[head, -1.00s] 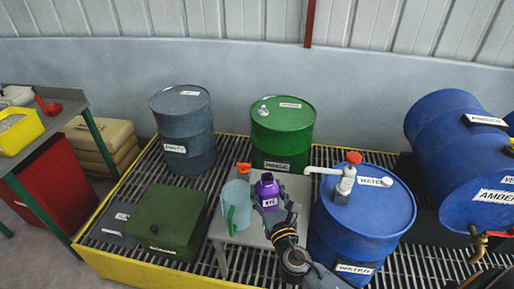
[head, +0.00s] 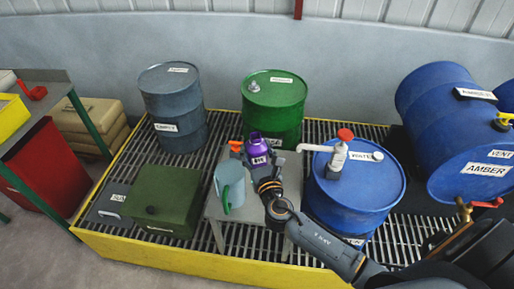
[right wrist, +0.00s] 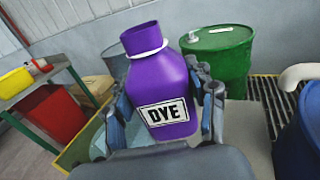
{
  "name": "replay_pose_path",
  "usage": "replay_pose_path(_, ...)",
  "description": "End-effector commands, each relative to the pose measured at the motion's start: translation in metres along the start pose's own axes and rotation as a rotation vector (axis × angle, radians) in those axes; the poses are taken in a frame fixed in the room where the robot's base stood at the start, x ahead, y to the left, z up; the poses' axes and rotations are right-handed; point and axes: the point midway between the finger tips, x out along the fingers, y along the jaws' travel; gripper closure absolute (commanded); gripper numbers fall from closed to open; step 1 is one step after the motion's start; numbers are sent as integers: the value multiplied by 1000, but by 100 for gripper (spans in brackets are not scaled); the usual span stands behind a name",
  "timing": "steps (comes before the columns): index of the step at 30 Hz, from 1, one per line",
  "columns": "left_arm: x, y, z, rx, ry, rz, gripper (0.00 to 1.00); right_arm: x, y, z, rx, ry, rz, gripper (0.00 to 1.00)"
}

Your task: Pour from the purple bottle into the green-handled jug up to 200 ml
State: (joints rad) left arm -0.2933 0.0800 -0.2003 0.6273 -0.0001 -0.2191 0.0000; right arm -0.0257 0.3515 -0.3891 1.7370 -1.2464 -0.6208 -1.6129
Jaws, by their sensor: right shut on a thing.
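The purple bottle (head: 259,148) with a "DYE" label is held by my right gripper (head: 264,168) above the small grey table. In the right wrist view the bottle (right wrist: 160,85) is uncapped and tilted a little left, with the fingers of my right gripper (right wrist: 168,108) on both its sides. The pale blue jug (head: 229,179) with a green handle (head: 226,200) stands on the table, left of and nearer than the bottle. Its inside level and marks cannot be read. My left gripper is not in view.
A grey table (head: 237,215) stands on the grating. A green drum (head: 274,110) is behind it, and a blue water drum (head: 355,190) with a white spout (head: 318,149) is close on the right. A dark green box (head: 165,200) is on the left. An orange object (head: 235,143) is behind the jug.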

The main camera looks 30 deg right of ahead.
Motion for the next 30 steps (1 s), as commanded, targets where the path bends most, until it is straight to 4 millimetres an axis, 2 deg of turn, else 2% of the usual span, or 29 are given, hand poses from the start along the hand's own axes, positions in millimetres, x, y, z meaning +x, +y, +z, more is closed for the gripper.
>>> replay_pose_path(15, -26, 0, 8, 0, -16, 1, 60, 1, 16, 9, -198, -3, -1, 88)
replay_pose_path(30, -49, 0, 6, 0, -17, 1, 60, 0, 24, 11, -408, -2, -2, 88)
